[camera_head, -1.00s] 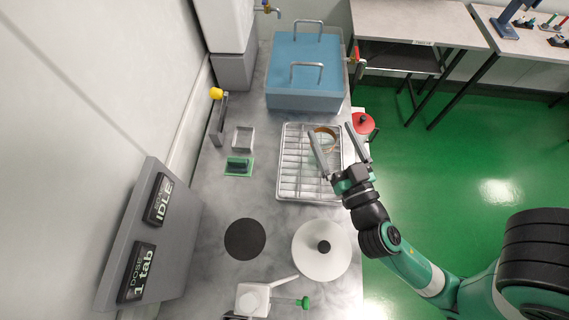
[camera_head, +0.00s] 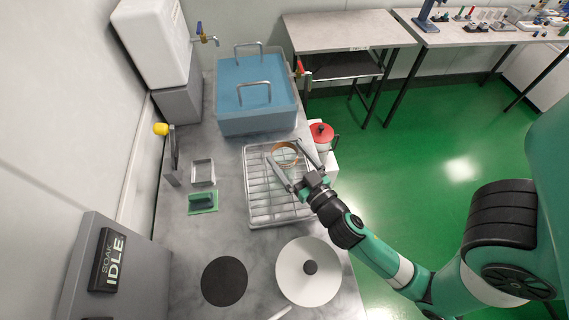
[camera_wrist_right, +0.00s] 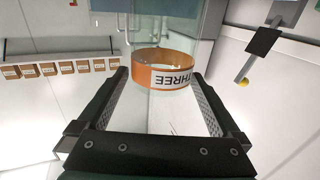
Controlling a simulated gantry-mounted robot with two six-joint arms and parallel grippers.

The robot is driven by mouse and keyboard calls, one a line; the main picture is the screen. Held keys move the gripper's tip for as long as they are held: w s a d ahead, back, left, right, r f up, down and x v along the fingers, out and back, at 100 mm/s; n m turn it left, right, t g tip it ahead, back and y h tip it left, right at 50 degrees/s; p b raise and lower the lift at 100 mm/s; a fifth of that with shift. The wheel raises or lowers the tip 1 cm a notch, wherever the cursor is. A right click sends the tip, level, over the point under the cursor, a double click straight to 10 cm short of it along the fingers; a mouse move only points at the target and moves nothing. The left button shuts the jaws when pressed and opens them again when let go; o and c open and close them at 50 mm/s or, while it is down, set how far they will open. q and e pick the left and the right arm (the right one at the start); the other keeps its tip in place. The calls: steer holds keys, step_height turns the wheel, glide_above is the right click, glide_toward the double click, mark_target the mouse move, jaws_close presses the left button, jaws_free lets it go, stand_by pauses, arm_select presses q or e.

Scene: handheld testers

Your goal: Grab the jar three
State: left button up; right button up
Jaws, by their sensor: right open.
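Jar three is clear glass with an orange band (camera_head: 284,148) and shows at the far end of the wire rack (camera_head: 262,213). In the right wrist view its orange band (camera_wrist_right: 150,72) carries the word THREE, upside down in the picture. My right gripper (camera_head: 287,152) is open, with its fingers spread to either side of the jar in the picture. In the right wrist view the jar shows between and around the fingertips (camera_wrist_right: 162,78); I cannot tell whether they touch it. The glass is hard to make out against the background. My left gripper is not in view.
A blue-filled tank (camera_head: 257,95) with two handles stands beyond the rack. A red-lidded container (camera_head: 322,132) is close to the right of my right gripper. A white disc with a black knob (camera_head: 307,272) and a black round pad (camera_head: 224,281) lie nearer.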

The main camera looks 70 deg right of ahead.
mark_target(278, 145)
steer(key=p+x, duration=0.1)
steer(key=x, duration=0.4)
steer(key=shift+w+f, duration=0.1)
steer(key=shift+w, duration=0.05)
steer(key=shift+a, duration=0.1)
jaws_close()
